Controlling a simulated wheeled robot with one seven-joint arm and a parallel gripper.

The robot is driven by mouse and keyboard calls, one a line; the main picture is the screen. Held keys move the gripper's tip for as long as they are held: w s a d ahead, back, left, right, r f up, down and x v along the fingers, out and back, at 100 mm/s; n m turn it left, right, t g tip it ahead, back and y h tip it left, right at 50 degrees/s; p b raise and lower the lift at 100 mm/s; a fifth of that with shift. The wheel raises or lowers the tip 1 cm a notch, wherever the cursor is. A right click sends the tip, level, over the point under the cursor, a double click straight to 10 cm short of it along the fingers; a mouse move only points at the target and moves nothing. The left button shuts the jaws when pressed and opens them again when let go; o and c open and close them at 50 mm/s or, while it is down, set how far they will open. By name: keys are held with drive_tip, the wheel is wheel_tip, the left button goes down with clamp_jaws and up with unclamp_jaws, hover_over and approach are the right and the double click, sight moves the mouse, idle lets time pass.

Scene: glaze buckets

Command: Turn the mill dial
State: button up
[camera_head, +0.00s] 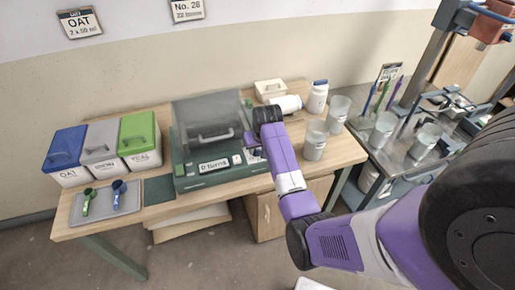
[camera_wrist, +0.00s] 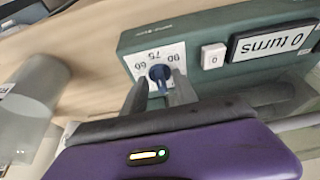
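The mill is a green machine with a clear cover (camera_head: 207,110) on the table, with a "0 turns" display (camera_head: 213,166) on its front. Its small blue dial (camera_wrist: 160,73) sits on a white scale marked 60, 75 and 90 in the wrist view. My gripper (camera_wrist: 161,84) is at the dial, one finger on each side of it. The fingers stand apart, and I cannot make out firm contact with the knob. In the head view my arm's end hides most of the dial area. The display also reads "0 turns" in the wrist view (camera_wrist: 272,42).
A white button (camera_wrist: 213,56) sits between dial and display. Blue, grey and green lidded bins (camera_head: 139,138) and a tray with two scoops (camera_head: 105,205) stand left. Clear beakers (camera_head: 315,140) and white jars (camera_head: 318,96) stand to the right, near my arm.

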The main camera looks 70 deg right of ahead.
clamp_jaws()
drive_tip(key=shift+n, duration=0.3)
drive_tip(key=n, duration=0.1)
drive_tip(key=n+y, duration=0.1)
drive_tip(key=n, duration=0.1)
drive_tip(key=n+t, duration=0.1)
drive_tip(key=shift+s+d+y, duration=0.2)
drive_tip(key=shift+d+y, duration=0.1)
drive_tip(key=shift+d, duration=0.05)
drive_tip(key=n, duration=0.1)
drive_tip(key=n+y, duration=0.1)
drive_tip(key=n, duration=0.3)
drive_tip(key=shift+d+t+y, duration=0.25)
drive_tip(key=shift+t+y, duration=0.05)
drive_tip(key=shift+y, duration=0.1)
drive_tip(key=shift+n, duration=0.4)
unclamp_jaws()
